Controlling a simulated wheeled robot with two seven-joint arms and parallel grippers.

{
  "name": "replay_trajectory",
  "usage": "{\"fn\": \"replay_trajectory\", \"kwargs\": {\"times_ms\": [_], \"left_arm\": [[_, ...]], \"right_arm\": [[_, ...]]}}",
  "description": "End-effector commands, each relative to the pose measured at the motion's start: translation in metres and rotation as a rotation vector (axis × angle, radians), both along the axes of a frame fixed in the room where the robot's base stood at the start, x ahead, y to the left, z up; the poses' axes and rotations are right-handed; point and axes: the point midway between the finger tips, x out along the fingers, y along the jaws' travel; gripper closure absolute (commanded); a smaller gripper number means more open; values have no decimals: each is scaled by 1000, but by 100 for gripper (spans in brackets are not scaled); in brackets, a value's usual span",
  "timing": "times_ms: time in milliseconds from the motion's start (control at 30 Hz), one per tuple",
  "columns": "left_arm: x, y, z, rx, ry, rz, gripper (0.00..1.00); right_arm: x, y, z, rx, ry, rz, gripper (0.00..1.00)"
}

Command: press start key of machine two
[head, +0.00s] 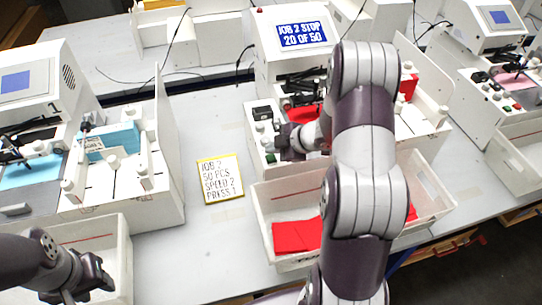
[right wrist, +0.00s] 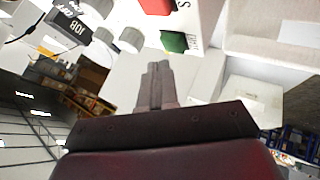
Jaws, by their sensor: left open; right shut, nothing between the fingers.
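The middle machine (head: 290,62) has a blue screen (head: 303,33) reading "JOB 2 STOP 20 OF 50". Its control strip (head: 256,152) carries a small display and knobs on the left side. My right gripper (head: 283,145) is shut and empty beside this strip. In the right wrist view, the shut fingertips (right wrist: 158,68) point at the panel just below a green key (right wrist: 174,42), with a small gap apparent; contact cannot be told. A red key (right wrist: 154,6) lies beyond the green one. My left gripper (head: 88,285) is open and empty at the lower left.
A yellow-edged note (head: 220,179) reads "JOB 2, 50 PCS, SPEED 2, PRESS 1". A white bin (head: 275,198) with red cards (head: 297,236) stands before the middle machine. Other machines stand left (head: 30,85) and right (head: 490,70). Knobs (right wrist: 130,40) and a "JOB" display (right wrist: 70,22) adjoin the keys.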

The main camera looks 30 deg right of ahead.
Motion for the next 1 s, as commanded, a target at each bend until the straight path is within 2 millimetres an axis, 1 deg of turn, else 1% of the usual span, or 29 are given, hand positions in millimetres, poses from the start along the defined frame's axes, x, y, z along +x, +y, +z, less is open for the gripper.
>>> {"fn": "replay_trajectory", "kwargs": {"times_ms": [700,1000], "left_arm": [[0,0,0,0,0,0,58],[0,0,-4,0,0,0,58]], "right_arm": [[0,0,0,0,0,0,100],[0,0,-9,-1,0,1,100]]}}
